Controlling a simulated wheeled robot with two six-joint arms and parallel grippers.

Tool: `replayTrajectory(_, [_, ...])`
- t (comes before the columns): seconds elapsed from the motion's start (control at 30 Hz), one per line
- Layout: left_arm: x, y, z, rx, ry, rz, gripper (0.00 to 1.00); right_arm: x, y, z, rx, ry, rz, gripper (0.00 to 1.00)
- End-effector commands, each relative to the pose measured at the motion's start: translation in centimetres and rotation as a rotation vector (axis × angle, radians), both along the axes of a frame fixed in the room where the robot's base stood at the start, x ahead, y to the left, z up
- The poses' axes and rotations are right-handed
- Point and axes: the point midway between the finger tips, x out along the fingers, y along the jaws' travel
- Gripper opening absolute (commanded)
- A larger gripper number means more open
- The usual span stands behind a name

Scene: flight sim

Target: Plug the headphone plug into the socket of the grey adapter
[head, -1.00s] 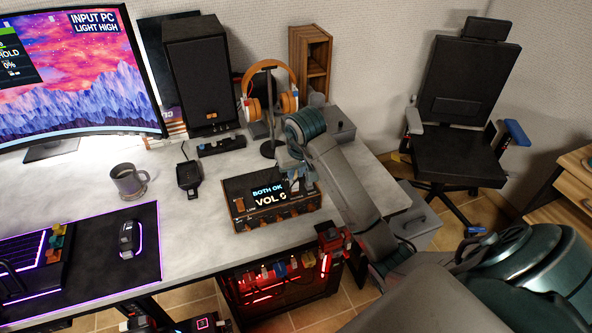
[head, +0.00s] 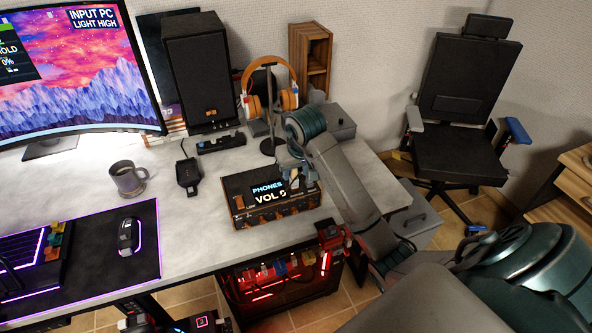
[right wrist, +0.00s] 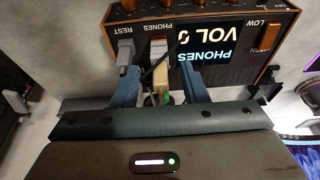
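The amplifier box (head: 238,206) has wooden sides and a lit display reading "PHONES VOL"; it also shows upside down in the right wrist view (right wrist: 225,72). My right gripper (head: 293,172) is low at its back edge. In the right wrist view my right gripper (right wrist: 159,78) has its two blue fingers apart. A slim beige piece (right wrist: 160,56) stands between them by the "PHONES" label, with visible gaps. A grey block (right wrist: 125,53) sits by the "REST" label, beside the left finger. I cannot tell for certain which is the adapter. A black cable runs between the fingers. My left gripper is not in view.
Orange headphones (head: 287,99) hang on a stand (head: 271,147) behind the amplifier. A black speaker (head: 199,75), a small black device (head: 188,177) and a mug (head: 127,180) stand to the left. A grey box (head: 338,127) stands behind my right arm.

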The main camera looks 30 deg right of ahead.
Motion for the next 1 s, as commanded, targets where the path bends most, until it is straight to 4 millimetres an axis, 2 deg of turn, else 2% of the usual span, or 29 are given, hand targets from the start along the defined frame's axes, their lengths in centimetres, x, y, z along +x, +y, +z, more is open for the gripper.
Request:
replayTrajectory(0.13, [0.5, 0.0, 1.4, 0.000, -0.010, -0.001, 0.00, -0.7, 0.1, 3.3, -0.003, -0.006, 0.001, 0.40])
replayTrajectory(0.5, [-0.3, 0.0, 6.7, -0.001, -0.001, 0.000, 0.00, -2.1, 0.5, 8.1, -0.001, -0.003, 0.000, 0.40])
replayTrajectory(0.73, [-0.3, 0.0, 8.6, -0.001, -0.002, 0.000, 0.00, -2.7, 0.6, 9.7, -0.001, -0.002, 0.001, 0.40])
replayTrajectory(1.0, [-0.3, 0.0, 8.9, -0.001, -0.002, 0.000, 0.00, -2.9, 0.7, 10.0, -0.001, -0.003, 0.001, 0.40])
